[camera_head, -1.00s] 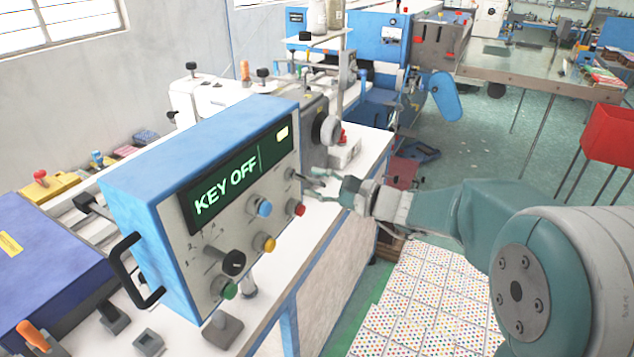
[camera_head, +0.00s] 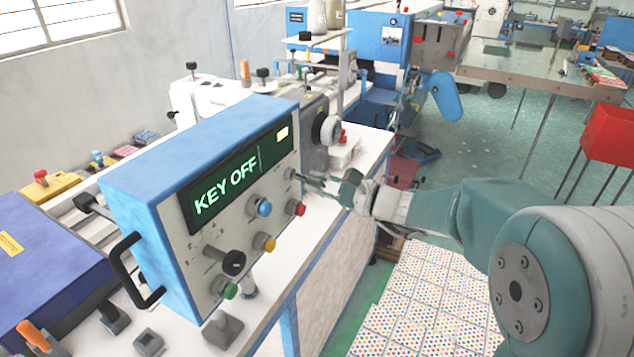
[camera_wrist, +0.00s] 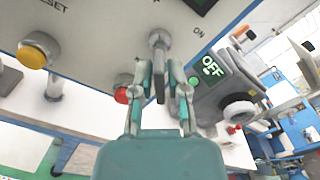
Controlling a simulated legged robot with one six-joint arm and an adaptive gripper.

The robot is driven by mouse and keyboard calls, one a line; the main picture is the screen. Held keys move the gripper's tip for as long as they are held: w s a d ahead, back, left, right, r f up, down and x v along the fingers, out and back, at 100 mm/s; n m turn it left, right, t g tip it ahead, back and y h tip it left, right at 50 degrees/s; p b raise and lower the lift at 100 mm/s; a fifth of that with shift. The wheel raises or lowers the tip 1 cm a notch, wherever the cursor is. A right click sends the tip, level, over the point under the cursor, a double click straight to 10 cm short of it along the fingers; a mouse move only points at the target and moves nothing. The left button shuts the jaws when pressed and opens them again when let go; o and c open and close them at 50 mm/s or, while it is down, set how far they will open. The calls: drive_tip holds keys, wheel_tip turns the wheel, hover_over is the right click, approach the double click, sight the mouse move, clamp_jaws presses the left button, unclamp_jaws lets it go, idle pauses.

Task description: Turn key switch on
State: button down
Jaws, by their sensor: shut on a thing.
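The key switch (camera_wrist: 160,40) sits on the front panel of the blue control box (camera_head: 200,145), at the panel's right end. Its flat grey key (camera_wrist: 159,78) sticks out from it. In the wrist view my gripper (camera_wrist: 160,72) is shut on this key, with one finger on each side. In the head view my gripper (camera_head: 312,182) is at the panel's right edge, and the key is hard to make out there. The box's display (camera_head: 235,178) reads "KEY OFF" in green letters.
A red button (camera_head: 297,208), a blue button (camera_head: 264,208), a yellow button (camera_head: 265,243) and a green button (camera_head: 228,290) sit on the panel near the key switch. A grey machine with a round handwheel (camera_head: 330,130) stands close behind the gripper.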

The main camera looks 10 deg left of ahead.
drive_tip(key=m, duration=0.8)
drive_tip(key=shift+s+m, duration=0.1)
drive_tip(key=shift+m, duration=0.3)
drive_tip(key=m, duration=0.4)
drive_tip(key=shift+m, duration=2.1)
drive_tip(key=c, duration=0.8)
unclamp_jaws()
drive_tip(key=shift+o, duration=0.2)
